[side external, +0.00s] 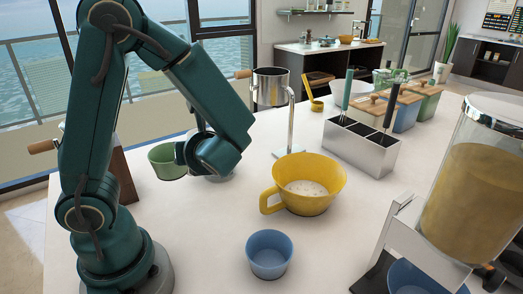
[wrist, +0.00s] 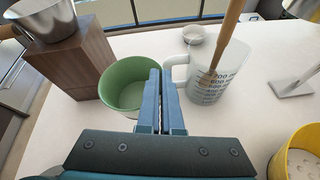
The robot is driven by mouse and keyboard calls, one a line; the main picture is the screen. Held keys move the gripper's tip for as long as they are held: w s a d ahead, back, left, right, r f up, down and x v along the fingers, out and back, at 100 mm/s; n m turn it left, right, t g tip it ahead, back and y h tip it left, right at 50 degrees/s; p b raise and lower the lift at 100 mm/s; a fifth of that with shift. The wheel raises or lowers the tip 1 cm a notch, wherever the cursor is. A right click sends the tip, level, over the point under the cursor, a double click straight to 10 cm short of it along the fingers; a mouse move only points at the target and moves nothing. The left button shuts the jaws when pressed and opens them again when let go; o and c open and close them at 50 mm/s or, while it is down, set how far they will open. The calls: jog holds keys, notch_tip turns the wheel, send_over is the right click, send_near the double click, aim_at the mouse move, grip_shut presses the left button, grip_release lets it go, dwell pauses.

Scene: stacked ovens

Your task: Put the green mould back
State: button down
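The green mould (side external: 167,162) is a round, empty cup near the left end of the white counter. It also shows in the wrist view (wrist: 119,90), upright, left of my fingers. My gripper (wrist: 161,75) has its two blue fingers nearly together at the mould's right rim. One finger overlaps the inside of the mould and the other lies outside, so the wall appears pinched between them. In the side view my gripper (side external: 184,153) is at the mould's right side, its fingers mostly hidden. Whether the mould touches the counter is unclear.
A measuring jug (wrist: 207,78) with a wooden handle in it stands close right of my fingers. A wooden block (wrist: 62,55) bearing a metal pot (wrist: 42,17) is at left. A yellow batter bowl (side external: 310,190), blue mould (side external: 269,255) and dispenser (side external: 455,200) stand farther right.

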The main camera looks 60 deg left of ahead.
jog(key=shift+w+d+f, duration=1.1)
jog(key=shift+w+f, duration=0.05)
jog(key=shift+f, duration=0.5)
jog(key=shift+w+d+f, duration=1.1)
jog(key=shift+w+f, duration=0.05)
jog(key=shift+f, duration=0.45)
jog(key=shift+w+d+f, duration=1.1)
jog(key=shift+w+f, duration=0.05)
jog(key=shift+f, duration=0.5)
jog(key=shift+f, duration=0.1)
jog(key=c, duration=1.1)
grip_release()
